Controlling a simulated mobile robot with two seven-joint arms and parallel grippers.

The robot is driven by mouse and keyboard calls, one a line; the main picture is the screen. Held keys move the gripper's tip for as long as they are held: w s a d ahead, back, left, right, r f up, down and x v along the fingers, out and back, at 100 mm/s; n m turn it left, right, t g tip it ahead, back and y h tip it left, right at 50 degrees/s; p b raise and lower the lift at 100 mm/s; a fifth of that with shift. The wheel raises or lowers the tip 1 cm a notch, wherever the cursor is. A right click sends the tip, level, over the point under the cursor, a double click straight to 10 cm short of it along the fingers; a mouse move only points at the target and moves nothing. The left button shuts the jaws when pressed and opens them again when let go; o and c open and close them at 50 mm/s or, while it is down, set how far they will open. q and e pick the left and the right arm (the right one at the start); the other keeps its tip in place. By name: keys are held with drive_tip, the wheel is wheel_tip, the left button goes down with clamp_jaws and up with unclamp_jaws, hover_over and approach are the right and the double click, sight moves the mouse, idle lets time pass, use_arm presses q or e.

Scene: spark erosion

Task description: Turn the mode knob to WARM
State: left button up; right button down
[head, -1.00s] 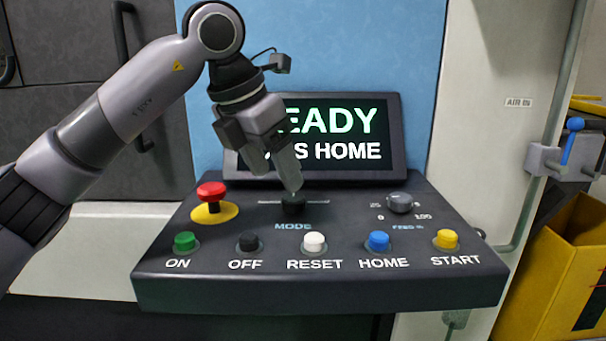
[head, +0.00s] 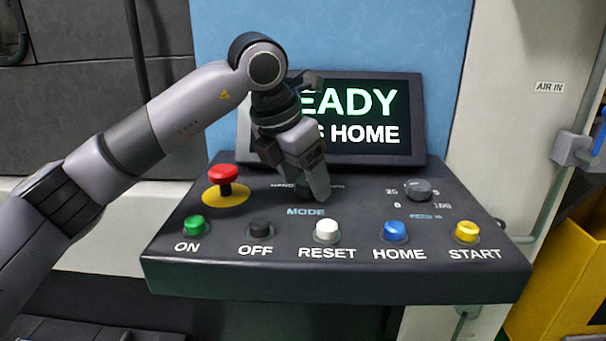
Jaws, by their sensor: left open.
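The dark mode knob (head: 303,189) sits on the control panel (head: 340,279) above the blue MODE label. It is mostly hidden behind my left gripper (head: 318,194). The gripper is open, with its fingertips pointing down right at the knob; I cannot tell whether they touch it. Only one finger shows clearly. The position words beside the knob are partly covered and too small to read, so its setting cannot be told. My right gripper is not in view.
A red stop button (head: 222,174) on a yellow base stands left of the knob. A grey feed knob (head: 418,189) is to the right. A row of push buttons, including the white RESET button (head: 327,230), lies in front. The screen (head: 365,115) is behind, partly covered.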

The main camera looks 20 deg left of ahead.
use_arm(q)
drive_tip(key=c, duration=1.1)
drive_tip(key=shift+o, duration=0.2)
drive_tip(key=shift+m, duration=0.3)
drive_tip(key=m+p, duration=0.1)
drive_tip(key=m, duration=0.1)
drive_tip(key=m+g+h+p, duration=0.1)
drive_tip(key=m, duration=0.1)
drive_tip(key=shift+w+a+r+h, duration=0.15)
drive_tip(key=shift+w+a+h, duration=0.05)
drive_tip(key=shift+h, duration=0.1)
drive_tip(key=shift+w+m+g+h+p, duration=0.1)
drive_tip(key=shift+m+g+h+p, duration=0.4)
drive_tip(key=shift+m+p, duration=1.2)
drive_tip(key=shift+m+g+b, duration=0.3)
drive_tip(key=shift+m+b, duration=0.1)
drive_tip(key=shift+m, duration=0.2)
drive_tip(key=o, duration=1.1)
drive_tip(key=shift+c, duration=0.2)
